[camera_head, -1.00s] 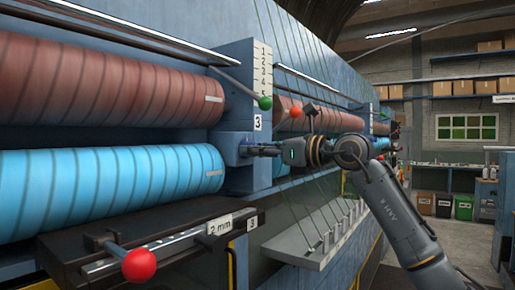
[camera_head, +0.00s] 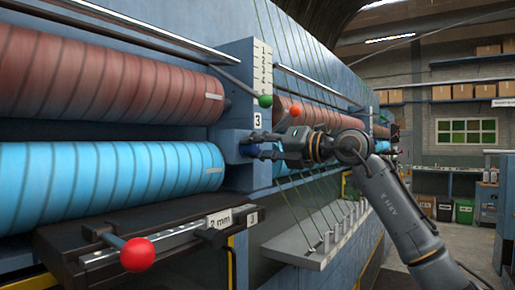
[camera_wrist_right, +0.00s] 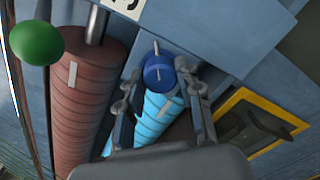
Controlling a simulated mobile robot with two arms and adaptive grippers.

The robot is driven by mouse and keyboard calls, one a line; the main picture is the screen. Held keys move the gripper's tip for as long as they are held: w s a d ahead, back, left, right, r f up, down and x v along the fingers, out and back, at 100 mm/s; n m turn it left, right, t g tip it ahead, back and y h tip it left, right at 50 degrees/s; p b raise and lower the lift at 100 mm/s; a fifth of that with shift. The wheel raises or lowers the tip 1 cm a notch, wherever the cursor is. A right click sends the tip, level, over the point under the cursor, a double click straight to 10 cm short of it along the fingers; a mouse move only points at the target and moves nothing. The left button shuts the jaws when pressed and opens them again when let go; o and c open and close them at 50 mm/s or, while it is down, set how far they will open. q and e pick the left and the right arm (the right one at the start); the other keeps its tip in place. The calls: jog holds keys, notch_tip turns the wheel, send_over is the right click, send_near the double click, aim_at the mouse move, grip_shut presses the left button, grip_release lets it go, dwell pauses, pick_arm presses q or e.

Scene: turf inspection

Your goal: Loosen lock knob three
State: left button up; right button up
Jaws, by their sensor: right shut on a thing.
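The lock knob by the number 3 plate (camera_head: 257,120) is a blue round knob (camera_wrist_right: 158,72) on the blue housing at the roller ends. In the head view the knob (camera_head: 249,150) is small and partly covered by fingers. My right gripper (camera_head: 262,148) reaches it from the right. In the right wrist view my right gripper (camera_wrist_right: 160,82) has one finger on each side of the knob and is shut on it. A pale line marks the knob's face. My left gripper is not in view.
A green ball lever (camera_head: 265,101) hangs just above the knob beside the numbered scale (camera_head: 262,70). A red ball handle (camera_head: 137,254) sticks out at lower left. Red (camera_head: 100,80) and light blue (camera_head: 110,180) rollers lie left. A shelf with pegs (camera_head: 310,250) is below my arm.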

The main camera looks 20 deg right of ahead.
jog(key=m+b, duration=0.1)
jog(key=m, duration=0.4)
jog(key=shift+r+m, duration=0.1)
jog(key=shift+m, duration=0.2)
jog(key=m+b, duration=0.1)
jog(key=m, duration=0.3)
jog(key=shift+s+b, duration=0.1)
jog(key=shift+b, duration=0.3)
jog(key=m+b, duration=0.1)
jog(key=m, duration=0.4)
jog(key=shift+d+r+b, duration=0.1)
jog(key=shift+b, duration=0.2)
jog(key=m+b, duration=0.1)
jog(key=m, duration=0.3)
jog(key=shift+r, duration=0.15)
jog(key=shift+m+b, duration=0.3)
jog(key=o, duration=1.1)
jog(key=shift+o, duration=0.2)
